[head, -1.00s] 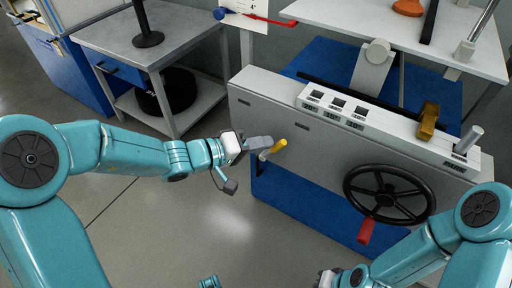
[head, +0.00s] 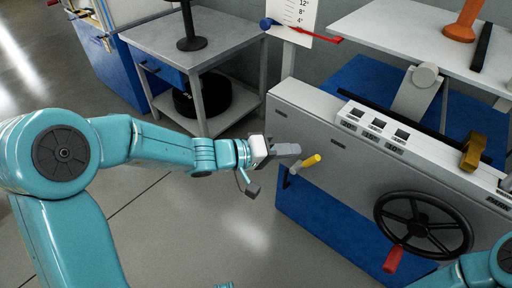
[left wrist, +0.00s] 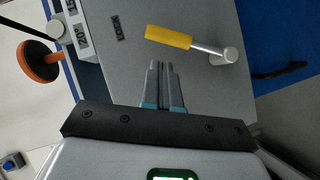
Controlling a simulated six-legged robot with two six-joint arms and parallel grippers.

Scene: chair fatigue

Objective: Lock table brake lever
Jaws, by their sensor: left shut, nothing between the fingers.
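The brake lever has a yellow handle (head: 311,160) on a metal rod. It sticks out from the left part of the grey table side panel (head: 345,165). In the left wrist view the yellow handle (left wrist: 168,37) lies nearly level, with its round pivot (left wrist: 224,55) to its right. My left gripper (head: 290,150) is shut and empty, just left of and above the handle in the head view. In the left wrist view its closed fingers (left wrist: 160,68) point at the panel, a little below the handle, with a visible gap. My right gripper is out of view.
A black handwheel (head: 423,223) with a red grip (head: 393,259) is on the panel's lower right. An ochre clamp (head: 473,151) sits on the panel's top edge. A grey side table (head: 205,38) stands behind my left arm. The floor below my left gripper is clear.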

